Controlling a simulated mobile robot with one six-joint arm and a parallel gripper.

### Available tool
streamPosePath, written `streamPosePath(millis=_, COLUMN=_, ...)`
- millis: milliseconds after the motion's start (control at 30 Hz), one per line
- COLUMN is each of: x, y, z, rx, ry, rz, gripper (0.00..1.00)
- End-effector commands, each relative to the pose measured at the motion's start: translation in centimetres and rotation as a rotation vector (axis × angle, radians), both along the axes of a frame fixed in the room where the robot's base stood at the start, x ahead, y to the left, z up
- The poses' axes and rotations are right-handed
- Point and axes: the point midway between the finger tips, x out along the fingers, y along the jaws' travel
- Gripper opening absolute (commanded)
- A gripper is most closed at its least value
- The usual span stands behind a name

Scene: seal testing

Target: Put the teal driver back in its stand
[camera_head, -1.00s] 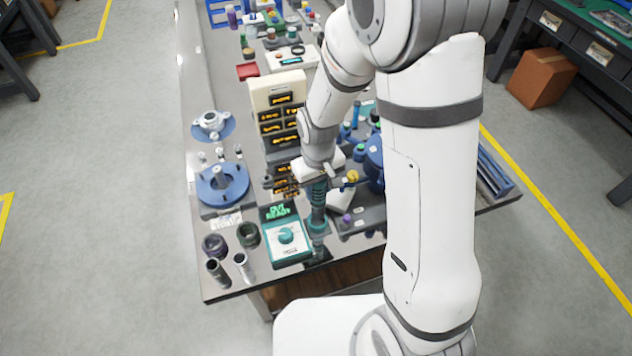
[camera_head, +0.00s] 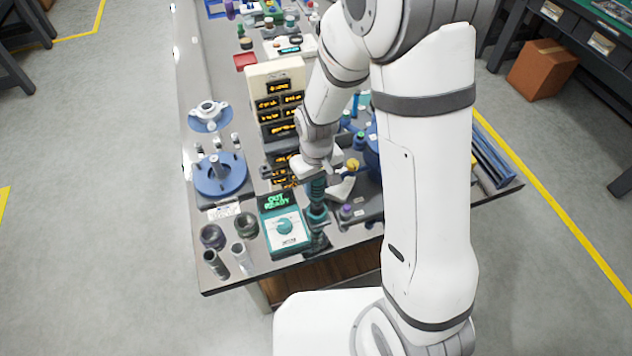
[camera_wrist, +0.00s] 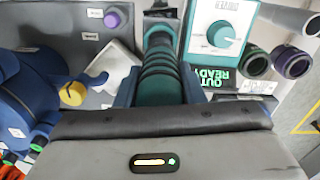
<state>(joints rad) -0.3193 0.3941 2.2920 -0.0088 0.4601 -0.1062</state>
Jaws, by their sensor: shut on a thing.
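The teal driver (camera_head: 317,207) is upright below my gripper (camera_head: 317,179), beside the teal-edged control box. My gripper is shut on its ribbed grip. In the wrist view the teal driver (camera_wrist: 160,82) lies between the two fingers of my gripper (camera_wrist: 160,92) and points away from the wrist. A dark stand (camera_head: 317,243) is at the driver's lower end, near the front edge of the bench. The wrist view shows a dark piece, likely the stand (camera_wrist: 161,14), at the driver's far end. I cannot tell whether the driver's tip is inside it.
The control box (camera_head: 286,229) reading "OUT READY" is close on the left. Dark rings (camera_head: 246,225) and metal tubes (camera_head: 241,257) stand further left. A purple-capped part (camera_head: 346,211) and a yellow knob (camera_head: 353,164) are close on the right. A cream drawer unit (camera_head: 276,74) stands behind.

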Motion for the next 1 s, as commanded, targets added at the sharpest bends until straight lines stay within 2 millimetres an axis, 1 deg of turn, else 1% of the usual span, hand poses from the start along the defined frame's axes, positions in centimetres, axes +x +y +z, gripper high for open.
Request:
streamPosePath(millis=567, x=-0.1, y=0.0, z=0.0, rx=0.0, ry=-0.001, rz=0.001, gripper=0.08)
streamPosePath(millis=1000, x=-0.1, y=0.1, z=-1.2, rx=0.0, ry=-0.001, rz=0.002, gripper=0.08)
